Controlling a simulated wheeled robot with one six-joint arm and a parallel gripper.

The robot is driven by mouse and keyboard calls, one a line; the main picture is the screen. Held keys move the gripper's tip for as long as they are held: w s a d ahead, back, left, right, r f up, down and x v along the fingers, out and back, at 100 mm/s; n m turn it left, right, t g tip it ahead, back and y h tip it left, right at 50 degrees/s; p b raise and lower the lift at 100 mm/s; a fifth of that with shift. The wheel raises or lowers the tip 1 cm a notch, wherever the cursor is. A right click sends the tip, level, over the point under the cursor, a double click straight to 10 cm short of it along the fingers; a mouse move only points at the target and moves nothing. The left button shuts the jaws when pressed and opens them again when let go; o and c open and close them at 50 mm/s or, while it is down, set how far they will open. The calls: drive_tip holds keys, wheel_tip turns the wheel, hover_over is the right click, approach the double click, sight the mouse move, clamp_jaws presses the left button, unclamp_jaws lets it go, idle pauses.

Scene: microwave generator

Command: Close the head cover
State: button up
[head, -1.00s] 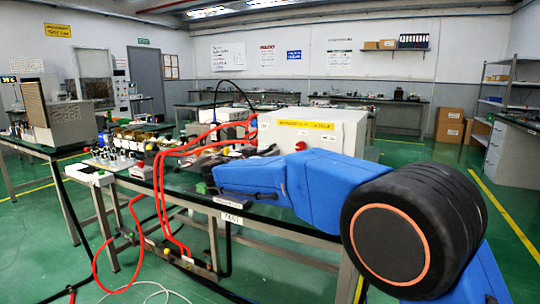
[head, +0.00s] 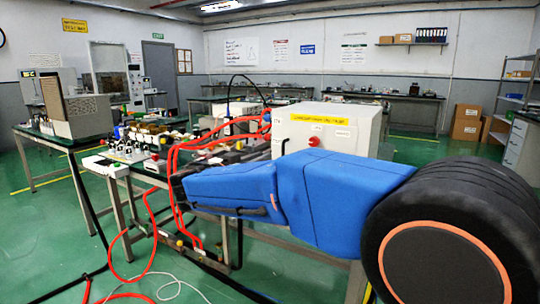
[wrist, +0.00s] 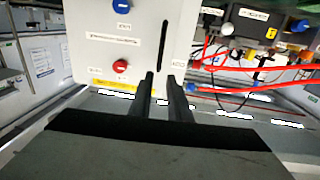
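The white generator box (head: 335,125) stands on the bench, with a yellow label and a red knob on its front. I cannot make out which part is the head cover. My gripper (wrist: 161,77) has two dark fingers with a narrow gap and nothing visible between them. The fingertips overlap the box's lower right part in the picture; I cannot tell whether they touch it. In the head view my blue arm hides the bench front.
Red cables (head: 180,165) loop over the bench edge to the floor, and also cross the right of the wrist view (wrist: 255,68). Small instruments (head: 125,150) crowd the bench's left end. A beige unit (head: 75,110) stands on another table.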

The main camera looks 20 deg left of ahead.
drive_tip(key=shift+s+a, duration=0.15)
drive_tip(key=shift+s, duration=0.8)
drive_tip(key=shift+s+a, duration=0.15)
drive_tip(key=shift+s, duration=0.8)
